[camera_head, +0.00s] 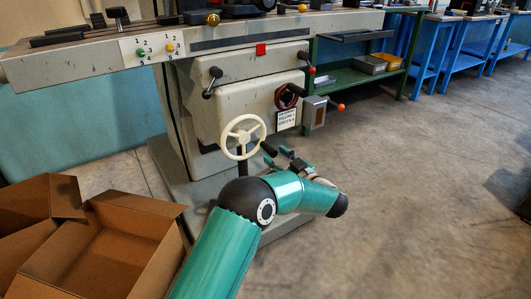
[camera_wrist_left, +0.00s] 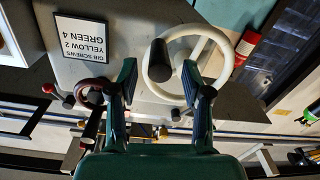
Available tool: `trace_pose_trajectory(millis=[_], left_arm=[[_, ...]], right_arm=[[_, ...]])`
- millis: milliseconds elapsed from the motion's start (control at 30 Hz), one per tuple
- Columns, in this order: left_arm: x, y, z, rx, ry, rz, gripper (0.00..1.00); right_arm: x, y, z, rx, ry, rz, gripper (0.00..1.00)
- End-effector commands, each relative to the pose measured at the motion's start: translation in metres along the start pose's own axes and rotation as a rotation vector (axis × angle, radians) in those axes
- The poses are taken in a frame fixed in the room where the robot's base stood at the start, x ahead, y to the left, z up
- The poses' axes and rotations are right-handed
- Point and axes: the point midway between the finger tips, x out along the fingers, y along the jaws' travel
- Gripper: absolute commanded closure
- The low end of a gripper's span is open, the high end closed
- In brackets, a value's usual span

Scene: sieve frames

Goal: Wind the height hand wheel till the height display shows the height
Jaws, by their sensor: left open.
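A cream hand wheel (camera_head: 243,134) with spokes is on the front of the grey machine. It also shows in the left wrist view (camera_wrist_left: 196,31), with its black handle (camera_wrist_left: 158,60) toward the camera. A smaller dark red wheel (camera_head: 287,97) sits up and to the right. Which one is the height wheel is not marked. My left gripper (camera_head: 279,157) is open, just right of and below the cream wheel; in the wrist view its fingers (camera_wrist_left: 160,90) stand apart, with the handle ahead between them. I cannot make out a height display or any reading. My right gripper is not in view.
A grey box (camera_head: 315,112) with a red-knobbed lever is right of a printed sign (camera_head: 286,120) about gib screws. Another lever (camera_head: 212,82) is above the cream wheel. Open cardboard boxes (camera_head: 115,250) stand at lower left. The floor at right is clear.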

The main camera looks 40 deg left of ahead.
Motion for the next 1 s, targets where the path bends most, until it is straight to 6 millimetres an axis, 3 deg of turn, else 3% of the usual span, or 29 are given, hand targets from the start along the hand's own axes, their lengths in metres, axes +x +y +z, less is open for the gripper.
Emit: trace_pose_trajectory(millis=[100,300,700,767,1000], left_arm=[[0.024,-0.001,0.002,-0.003,0.002,-0.003,0.51],[0.048,-0.001,0.001,-0.001,0.001,-0.002,0.51],[0.056,0.0,-0.001,0.0,0.0,0.0,0.51],[0.056,-0.001,-0.001,0.0,0.0,0.0,0.57],[0.056,-0.001,-0.001,0.0,0.0,-0.001,0.97]], right_arm=[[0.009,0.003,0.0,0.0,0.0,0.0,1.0],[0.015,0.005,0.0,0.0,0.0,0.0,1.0],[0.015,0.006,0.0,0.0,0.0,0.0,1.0],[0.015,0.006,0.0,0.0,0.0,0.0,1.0],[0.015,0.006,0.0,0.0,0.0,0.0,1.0]])
